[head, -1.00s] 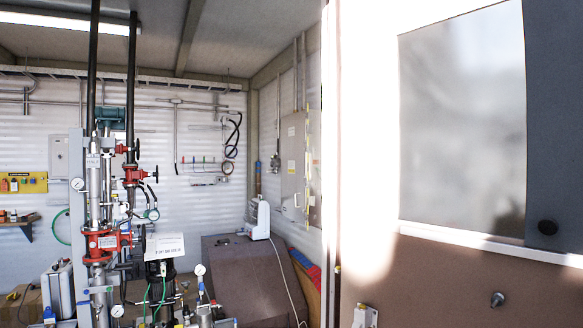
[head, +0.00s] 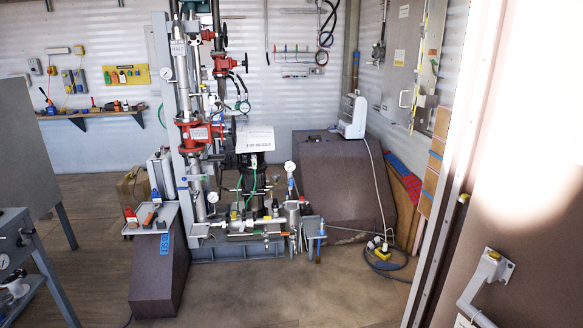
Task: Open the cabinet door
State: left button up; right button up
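A pale grey cabinet (head: 399,60) hangs on the right-hand wall in the head view, towards the back. Its door looks shut, with a small light handle (head: 404,98) low on its front. The cabinet is seen at a steep angle. Neither of my grippers shows in this view.
A brown panel (head: 530,220) with a white bracket (head: 494,266) fills the right side, close by. A pipe rig with red valves (head: 200,133) stands in the middle. A brown sloped block (head: 340,185) and a coiled cable (head: 386,262) lie before the cabinet. Floor (head: 270,290) is clear in front.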

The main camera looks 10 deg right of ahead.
aim_at(404, 46)
jog(key=i+z, duration=0.1)
jog(key=i, duration=0.5)
jog(key=i+z, duration=0.15)
jog(key=i, duration=0.45)
jog(key=i+j+z, duration=0.1)
jog(key=i, duration=0.5)
jog(key=i+j+z, duration=0.15)
jog(key=i, duration=0.45)
jog(key=i+l+z, duration=0.15)
jog(key=i+l, duration=0.15)
jog(key=i, duration=0.3)
jog(key=i+l+z, duration=0.15)
jog(key=i, duration=0.4)
jog(key=i+l+z, duration=0.15)
jog(key=i, duration=0.5)
jog(key=k+l, duration=0.05)
jog(key=l, duration=0.05)
